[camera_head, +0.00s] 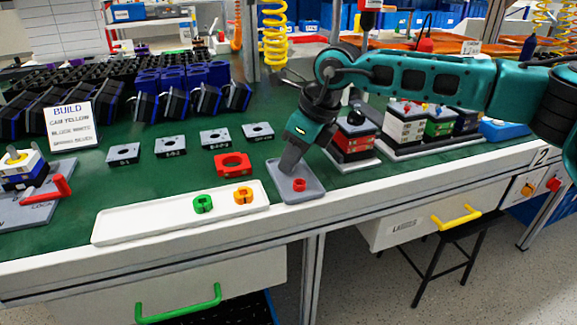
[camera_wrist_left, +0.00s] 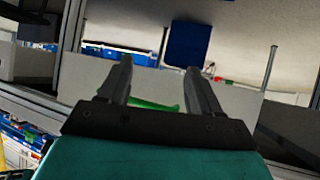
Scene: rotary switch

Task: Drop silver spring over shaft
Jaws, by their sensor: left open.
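My right gripper (camera_head: 289,168) points down at a small grey tray (camera_head: 312,190) at the table's front edge. Its fingers look like one grey mass, so I cannot tell whether they are apart or hold anything. A small red ring (camera_head: 299,185) lies in that tray, close beside the fingertips. I cannot make out a silver spring; it may be hidden by the gripper or too small. At the far left, a stacked assembly (camera_head: 20,168) of blue and white blocks with a yellow part on top stands on a grey fixture; no shaft is clear. My left gripper (camera_wrist_left: 160,82) is open and empty in the left wrist view.
A white tray (camera_head: 150,220) holds a green ring (camera_head: 203,204) and an orange ring (camera_head: 243,195). A red block (camera_head: 233,164) and several grey plates lie behind. A red lever (camera_head: 60,187) sticks out of the left fixture. Stacked blocks (camera_head: 352,137) stand right of the gripper.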

